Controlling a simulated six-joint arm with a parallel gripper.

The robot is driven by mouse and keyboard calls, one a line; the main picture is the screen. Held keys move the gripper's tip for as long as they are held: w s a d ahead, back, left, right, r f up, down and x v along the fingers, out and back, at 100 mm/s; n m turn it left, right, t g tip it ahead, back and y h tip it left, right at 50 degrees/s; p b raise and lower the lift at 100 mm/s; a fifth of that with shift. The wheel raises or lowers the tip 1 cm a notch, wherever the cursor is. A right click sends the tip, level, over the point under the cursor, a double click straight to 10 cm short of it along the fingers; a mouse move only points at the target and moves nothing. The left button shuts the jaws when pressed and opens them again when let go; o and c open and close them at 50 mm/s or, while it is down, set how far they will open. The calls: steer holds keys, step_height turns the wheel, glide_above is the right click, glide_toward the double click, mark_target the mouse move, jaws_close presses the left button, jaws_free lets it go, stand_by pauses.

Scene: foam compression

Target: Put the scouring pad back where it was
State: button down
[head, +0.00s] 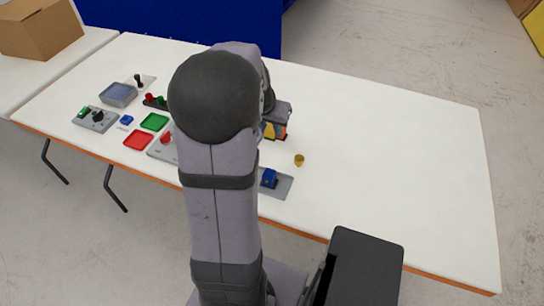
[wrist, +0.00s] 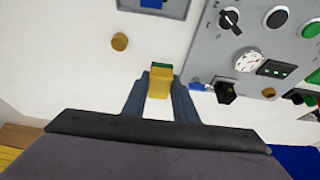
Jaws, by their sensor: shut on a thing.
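The scouring pad (wrist: 160,83) is a small yellow block with a green layer at its far end. My gripper (wrist: 161,76) is shut on it, with one dark finger on each side in the wrist view. In the head view my gripper (head: 277,126) is just right of my arm, over the middle of the white table, and a yellow bit of the pad (head: 268,131) shows there. My arm hides part of the gripper and the table behind it. I cannot tell whether the pad touches the table.
A brass knob-like piece (head: 299,160) stands nearby. A grey plate with a blue block (head: 269,178) lies nearer the front edge. A grey control panel (wrist: 212,52) is close on the wrist view's right. Red (head: 138,140) and green (head: 154,121) trays lie left. The table's right side is clear.

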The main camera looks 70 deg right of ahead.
mark_target(273, 156)
steer(key=shift+f+b, duration=0.45)
steer(key=shift+f, duration=4.6)
steer(key=shift+f, duration=0.15)
steer(key=c, duration=1.4)
jaws_free()
steer(key=shift+c, duration=0.2)
steer(key=shift+a+r, duration=0.1)
steer(key=shift+r, duration=0.6)
steer(key=v, duration=1.1)
steer(key=shift+p, duration=0.45)
steer(key=shift+a, duration=0.1)
